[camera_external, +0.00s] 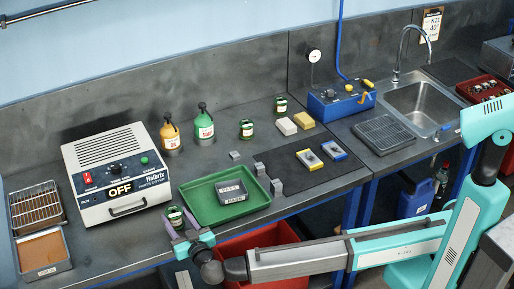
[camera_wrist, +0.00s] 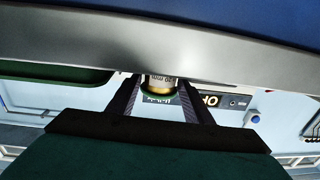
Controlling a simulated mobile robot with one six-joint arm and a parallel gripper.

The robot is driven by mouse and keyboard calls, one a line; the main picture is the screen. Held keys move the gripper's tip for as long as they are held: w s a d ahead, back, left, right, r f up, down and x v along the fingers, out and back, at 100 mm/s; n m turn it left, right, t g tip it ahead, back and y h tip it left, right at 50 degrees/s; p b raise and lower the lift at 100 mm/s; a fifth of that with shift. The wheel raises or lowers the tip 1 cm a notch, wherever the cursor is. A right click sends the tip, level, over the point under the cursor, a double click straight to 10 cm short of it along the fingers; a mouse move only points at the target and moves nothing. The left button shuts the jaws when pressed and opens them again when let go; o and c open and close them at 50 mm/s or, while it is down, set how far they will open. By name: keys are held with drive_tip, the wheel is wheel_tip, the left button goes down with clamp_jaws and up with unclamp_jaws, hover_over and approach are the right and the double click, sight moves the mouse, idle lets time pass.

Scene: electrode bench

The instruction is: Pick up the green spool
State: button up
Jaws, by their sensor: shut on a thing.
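A small green spool with a pale label (camera_external: 175,213) is between the fingers of my gripper (camera_external: 184,222), at the bench's front edge left of the green tray. The spool also shows in the wrist view (camera_wrist: 158,84), between the two dark fingers of my gripper (camera_wrist: 161,86). My gripper is shut on it. I cannot tell whether the spool touches the bench. Two similar green spools stand further back on the bench, one in the middle (camera_external: 246,129) and one near the wall (camera_external: 281,104).
A green tray (camera_external: 196,214) holding a dark box (camera_external: 231,191) is just right of my gripper. A white oven-like unit marked OFF (camera_external: 116,173) stands at left. A red bin (camera_external: 272,236) is below the bench edge. Orange and green bottles (camera_external: 204,128) stand behind.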

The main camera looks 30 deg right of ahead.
drive_tip(key=shift+r+b, duration=0.35)
drive_tip(key=shift+r, duration=0.9)
drive_tip(key=s+d+r+b, duration=0.2)
drive_tip(key=s+d+b, duration=0.1)
drive_tip(key=s+d, duration=0.6)
drive_tip(key=shift+s+d+r, duration=0.25)
drive_tip(key=shift+s+d, duration=0.1)
drive_tip(key=shift+d, duration=1.55)
drive_tip(key=w+d+r+n+y+b, duration=0.1)
drive_tip(key=d+b, duration=1.9)
drive_tip(key=b, duration=0.5)
drive_tip(key=shift+w+y, duration=0.3)
drive_tip(key=shift+y, duration=0.1)
